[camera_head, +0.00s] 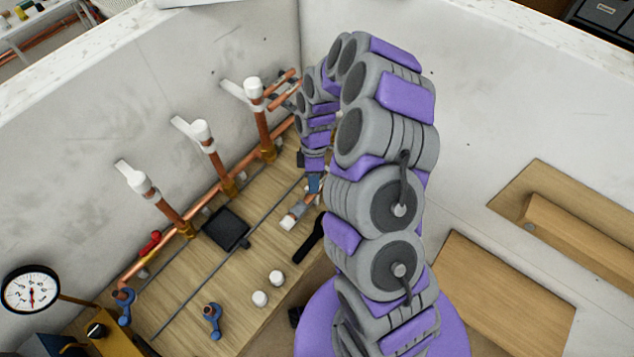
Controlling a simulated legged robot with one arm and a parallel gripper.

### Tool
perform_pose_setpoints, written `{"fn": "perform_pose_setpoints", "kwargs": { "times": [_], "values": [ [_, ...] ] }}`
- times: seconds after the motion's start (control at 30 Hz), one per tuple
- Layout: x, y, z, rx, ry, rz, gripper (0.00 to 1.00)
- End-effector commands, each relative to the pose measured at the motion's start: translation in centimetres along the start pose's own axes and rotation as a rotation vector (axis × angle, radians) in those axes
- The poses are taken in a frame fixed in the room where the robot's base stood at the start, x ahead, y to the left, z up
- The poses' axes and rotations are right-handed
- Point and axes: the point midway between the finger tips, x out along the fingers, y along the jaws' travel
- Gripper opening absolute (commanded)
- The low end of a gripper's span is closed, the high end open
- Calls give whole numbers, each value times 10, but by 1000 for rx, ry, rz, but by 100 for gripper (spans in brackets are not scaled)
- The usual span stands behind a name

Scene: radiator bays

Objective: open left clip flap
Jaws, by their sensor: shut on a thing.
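Three white clips with flat flaps sit on top of upright copper pipes along the left wall. The left clip (140,184) has its flap (127,171) sticking out up and to the left. The middle clip (201,131) and right clip (254,88) have similar flaps. My arm arches up and over, and its end comes down right of the pipes. My gripper (314,175) is small in the picture and partly hidden by the arm; it is shut on a small blue piece (314,185). It is well to the right of the left clip, not touching it.
A grey fitting with a white end (294,213) lies below my gripper. The wooden board (180,285) holds a black tray (226,229), a black handle (309,238), white caps (268,289) and a blue clamp (213,319). A gauge (31,290) stands at lower left. Walls enclose the bay.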

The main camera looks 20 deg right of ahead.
Motion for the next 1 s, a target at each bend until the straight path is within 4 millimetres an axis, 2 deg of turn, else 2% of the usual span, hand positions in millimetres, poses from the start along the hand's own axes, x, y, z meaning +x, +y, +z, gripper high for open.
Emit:
{"fn": "perform_pose_setpoints", "kwargs": {
  "times": [0.5,1.0],
  "values": [
    [-6,10,-13,74,-196,-179,0],
    [-6,11,-14,86,-220,-204,0]
  ]
}}
